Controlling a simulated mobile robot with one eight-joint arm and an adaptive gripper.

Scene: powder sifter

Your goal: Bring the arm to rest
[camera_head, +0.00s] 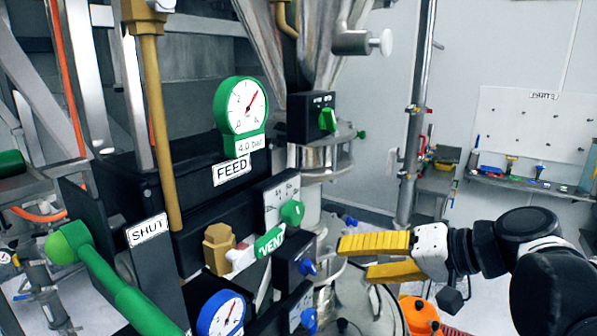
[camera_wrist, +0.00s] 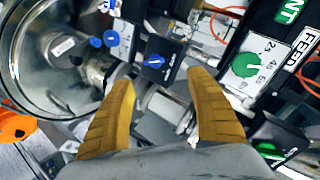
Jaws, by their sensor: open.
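My gripper (camera_head: 345,258) has two yellow ribbed fingers. It reaches in from the right in the head view and is open, with nothing between the fingers. It is in front of the sifter's lower metal housing and to the right of the control panel. In the wrist view my gripper (camera_wrist: 160,88) shows both fingers spread apart, with a blue knob (camera_wrist: 154,61) and metal fittings behind the gap. I cannot tell how far the fingertips are from the panel. My black arm comes from the lower right.
A green-rimmed gauge (camera_head: 242,108), FEED label (camera_head: 231,171), green lever (camera_head: 110,275) and blue gauge (camera_head: 222,315) are left of my gripper. A green dial (camera_head: 292,212) is close by. An orange object (camera_head: 418,315) lies below. A wall shelf (camera_head: 530,185) is farther back right.

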